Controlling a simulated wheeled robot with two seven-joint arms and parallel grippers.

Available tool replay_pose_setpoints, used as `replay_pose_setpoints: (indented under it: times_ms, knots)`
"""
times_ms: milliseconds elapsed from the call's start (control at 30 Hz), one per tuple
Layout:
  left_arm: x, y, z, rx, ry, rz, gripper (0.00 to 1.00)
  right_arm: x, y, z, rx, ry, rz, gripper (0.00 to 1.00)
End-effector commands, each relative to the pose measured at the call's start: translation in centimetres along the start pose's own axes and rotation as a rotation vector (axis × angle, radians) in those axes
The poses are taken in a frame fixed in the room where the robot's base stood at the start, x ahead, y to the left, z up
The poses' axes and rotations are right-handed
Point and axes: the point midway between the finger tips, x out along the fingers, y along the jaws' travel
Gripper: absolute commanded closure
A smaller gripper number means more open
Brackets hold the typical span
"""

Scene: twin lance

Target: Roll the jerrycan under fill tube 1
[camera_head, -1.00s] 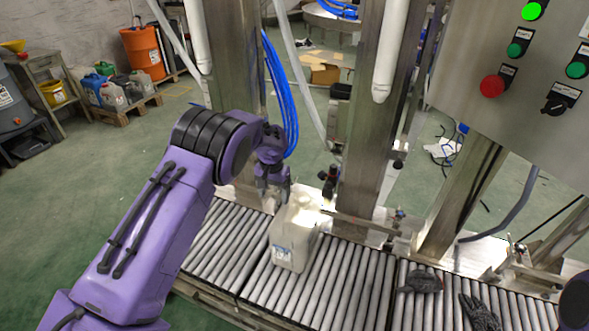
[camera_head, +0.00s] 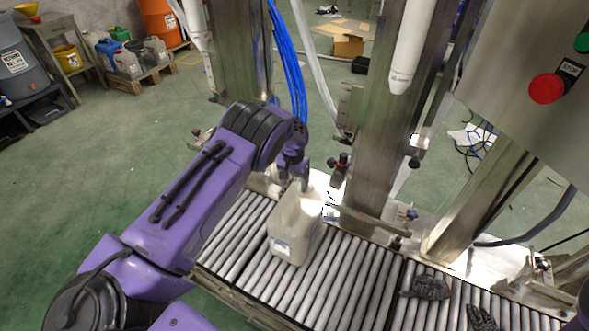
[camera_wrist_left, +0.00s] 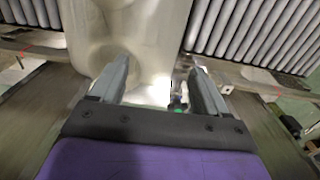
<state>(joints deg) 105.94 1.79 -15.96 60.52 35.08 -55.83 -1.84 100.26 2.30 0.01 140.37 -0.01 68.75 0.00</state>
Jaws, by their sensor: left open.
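The pale translucent jerrycan (camera_head: 286,243) stands upright on the roller conveyor, left of the steel column. Two white fill tubes hang above the line, one at the right (camera_head: 408,55) and one at the upper left (camera_head: 194,28); I cannot read which is number 1. My left gripper (camera_head: 293,182) is at the back of the jerrycan's top. In the left wrist view its two fingers are apart (camera_wrist_left: 160,72), with the jerrycan's pale wall (camera_wrist_left: 135,30) just beyond and between them; contact is unclear. My right gripper is out of view.
Dark gloves (camera_head: 428,287) lie on the rollers to the right. Steel columns (camera_head: 375,130) and small valve fittings (camera_head: 340,168) line the conveyor's back edge. Blue hoses (camera_head: 288,65) hang behind my left arm. Rollers (camera_head: 340,280) just right of the jerrycan are clear.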

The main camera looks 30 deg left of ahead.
Motion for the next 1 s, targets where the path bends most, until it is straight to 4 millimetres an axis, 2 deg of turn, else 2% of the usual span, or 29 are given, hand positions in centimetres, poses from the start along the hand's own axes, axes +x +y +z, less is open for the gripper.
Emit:
replay_pose_setpoints:
  times_ms: [133, 433, 467, 600, 667, 833, 1000]
  knots:
    - [1.7, 0.1, -0.1, 0.003, 0.001, -0.001, 0.25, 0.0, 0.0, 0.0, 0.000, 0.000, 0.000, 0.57]
    - [2.1, 0.2, -0.1, 0.004, 0.002, 0.000, 0.25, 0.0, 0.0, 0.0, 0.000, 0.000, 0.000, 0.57]
    - [2.1, 0.2, -0.1, 0.004, 0.002, 0.000, 0.31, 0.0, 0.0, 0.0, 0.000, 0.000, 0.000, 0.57]
    - [2.0, 0.2, -0.1, 0.003, 0.002, 0.000, 0.77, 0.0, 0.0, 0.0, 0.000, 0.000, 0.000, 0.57]
    - [2.0, 0.2, -0.1, 0.003, 0.002, 0.000, 0.94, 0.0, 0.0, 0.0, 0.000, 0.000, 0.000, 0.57]
    - [2.0, -0.2, -0.2, 0.002, 0.003, 0.000, 0.94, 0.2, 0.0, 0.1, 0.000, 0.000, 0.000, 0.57]
    - [2.1, -1.8, -0.2, 0.001, 0.003, 0.001, 0.94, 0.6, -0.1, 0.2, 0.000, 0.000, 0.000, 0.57]
